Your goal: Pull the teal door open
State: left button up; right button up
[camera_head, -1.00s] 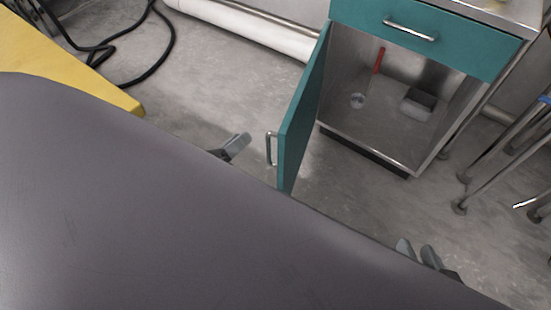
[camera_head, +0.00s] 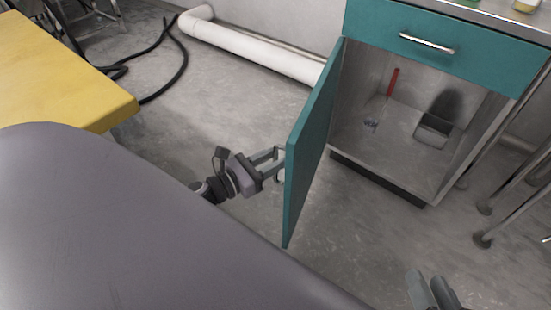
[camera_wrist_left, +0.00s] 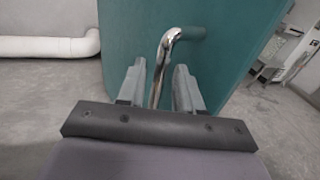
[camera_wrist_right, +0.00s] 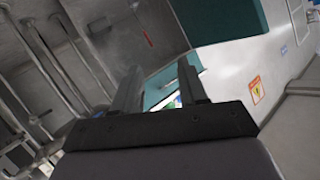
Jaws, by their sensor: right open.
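The teal door (camera_head: 310,145) of the cabinet stands swung open toward me, hinged on the cabinet's left side. Its metal handle (camera_wrist_left: 165,50) shows in the left wrist view, and is largely hidden by the fingers in the head view. My left gripper (camera_head: 278,162) is at the door's outer face, its two fingers on either side of the handle; it also shows in the left wrist view (camera_wrist_left: 158,85). A gap shows between fingers and handle, so it is open around it. My right gripper (camera_head: 432,285) is open and empty, below the cabinet in the picture.
The cabinet interior (camera_head: 400,140) holds a red-handled tool (camera_head: 391,85) and a metal box (camera_head: 433,130). A teal drawer (camera_head: 440,45) is above. A yellow table (camera_head: 60,70) is at left, metal stand legs (camera_head: 500,200) at right.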

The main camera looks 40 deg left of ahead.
pick_arm(q)
jog(key=shift+w+d, duration=0.2)
jog(key=shift+w, duration=0.35)
grip_shut()
jog(key=a+b, duration=0.1)
jog(key=a, duration=0.4)
jog(key=shift+s+a+b, duration=0.1)
jog(key=shift+s+b, duration=0.1)
jog(key=shift+b, duration=0.2)
grip_release()
